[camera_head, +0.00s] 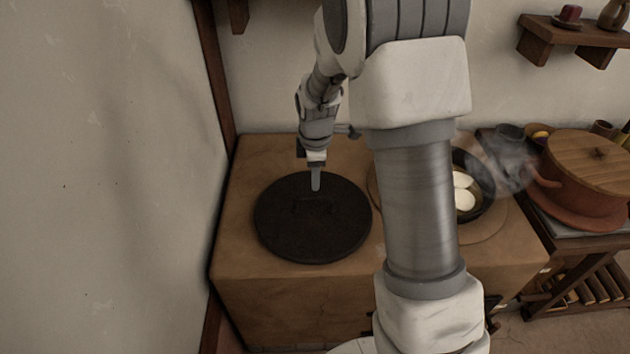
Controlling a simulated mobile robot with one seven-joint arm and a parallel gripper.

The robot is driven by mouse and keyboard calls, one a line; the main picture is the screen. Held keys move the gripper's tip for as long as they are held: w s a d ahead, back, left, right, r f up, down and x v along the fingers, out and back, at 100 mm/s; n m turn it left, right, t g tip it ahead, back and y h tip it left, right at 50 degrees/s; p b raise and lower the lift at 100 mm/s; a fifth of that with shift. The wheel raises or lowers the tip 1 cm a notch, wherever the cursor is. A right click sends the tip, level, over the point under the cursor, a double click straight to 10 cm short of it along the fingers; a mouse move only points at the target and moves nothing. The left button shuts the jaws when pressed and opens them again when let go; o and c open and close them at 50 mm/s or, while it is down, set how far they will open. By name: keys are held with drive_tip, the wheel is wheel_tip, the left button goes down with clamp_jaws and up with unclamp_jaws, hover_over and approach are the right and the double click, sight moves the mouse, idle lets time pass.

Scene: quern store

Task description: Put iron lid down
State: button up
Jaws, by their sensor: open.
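The iron lid (312,235) is a round, flat black disc with a dark handle near its middle. It lies flat on the left part of the tan stove top (262,160). My gripper (315,186) is over the back part of the lid, pointing down, close behind the handle in the picture. It is open. Only one pale finger shows clearly, and I cannot tell whether it touches the lid. My arm hides part of the stove to the right.
A dark pan (480,212) with white pieces in it sits in the stove's right opening, steaming. A clay pot (583,185) with a wooden lid stands on a side table at right. A wall (110,170) stands close on the left. A shelf (570,32) hangs at upper right.

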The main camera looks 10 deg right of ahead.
drive_tip(key=s+r+m+t, duration=0.2)
drive_tip(key=s+r+m, duration=0.6)
drive_tip(key=s+r, duration=0.6)
drive_tip(key=s+r+m, duration=0.3)
drive_tip(key=s+m, duration=0.1)
drive_tip(key=s, duration=0.2)
drive_tip(key=s+r+m+t, duration=0.1)
drive_tip(key=s+r+m, duration=0.2)
drive_tip(key=s, duration=0.4)
drive_tip(key=shift+a+r+m, duration=0.2)
drive_tip(key=shift+r+m, duration=0.1)
drive_tip(key=shift+m, duration=0.1)
drive_tip(key=shift+r, duration=0.1)
wheel_tip(320, 180, up, 13)
drive_tip(key=p, duration=1.3)
drive_tip(key=shift+r+p, duration=0.2)
drive_tip(key=shift+p, duration=0.15)
drive_tip(key=shift+d, duration=0.15)
